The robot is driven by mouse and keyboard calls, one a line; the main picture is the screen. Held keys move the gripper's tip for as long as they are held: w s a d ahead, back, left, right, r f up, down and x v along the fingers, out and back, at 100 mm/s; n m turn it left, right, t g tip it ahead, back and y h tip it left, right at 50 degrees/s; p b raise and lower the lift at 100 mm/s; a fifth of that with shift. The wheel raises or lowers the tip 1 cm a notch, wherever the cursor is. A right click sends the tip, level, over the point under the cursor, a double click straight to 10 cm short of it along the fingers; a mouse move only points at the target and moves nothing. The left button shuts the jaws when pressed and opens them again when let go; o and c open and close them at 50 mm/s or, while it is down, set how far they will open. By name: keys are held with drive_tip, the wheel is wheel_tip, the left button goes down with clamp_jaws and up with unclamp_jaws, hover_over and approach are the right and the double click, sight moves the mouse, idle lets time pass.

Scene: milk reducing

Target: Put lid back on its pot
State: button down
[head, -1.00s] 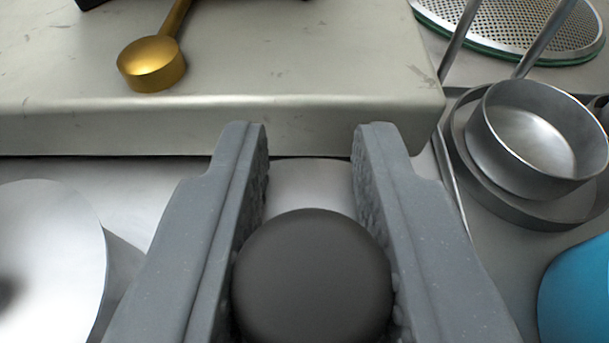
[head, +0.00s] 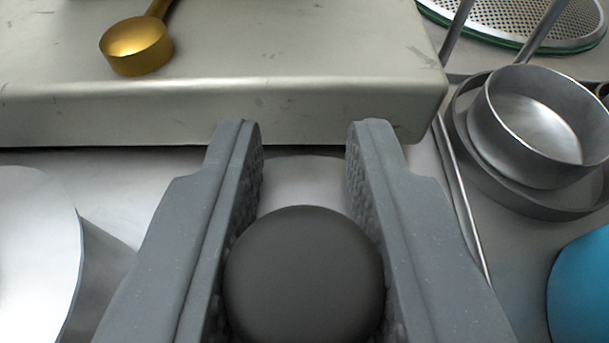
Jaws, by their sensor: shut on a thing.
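My gripper (head: 303,135) is shut on a dark round knob (head: 304,275) at the bottom centre. A pale metal surface, apparently the lid (head: 303,180), shows between the fingers beyond the knob; most of it is hidden by the fingers and knob. A shiny silver round vessel (head: 35,250) is cut off at the left edge, apart from the gripper. I cannot tell whether it is the lid's pot. A small open metal pot (head: 535,125) stands at the right inside a wider low round pan (head: 475,175), also apart from the gripper.
A raised pale metal block (head: 250,90) with a rounded front edge spans the back. A gold scoop (head: 137,48) lies on it. A perforated oval tray (head: 520,15) is at the top right. A blue rounded object (head: 580,290) is at the lower right.

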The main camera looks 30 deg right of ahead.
drive_tip(key=shift+f, duration=0.15)
drive_tip(key=c, duration=1.1)
unclamp_jaws()
drive_tip(key=shift+c, duration=0.2)
drive_tip(key=v, duration=1.4)
drive_tip(key=shift+f, duration=0.15)
drive_tip(key=shift+s+a+b, duration=0.1)
drive_tip(key=shift+b, duration=0.65)
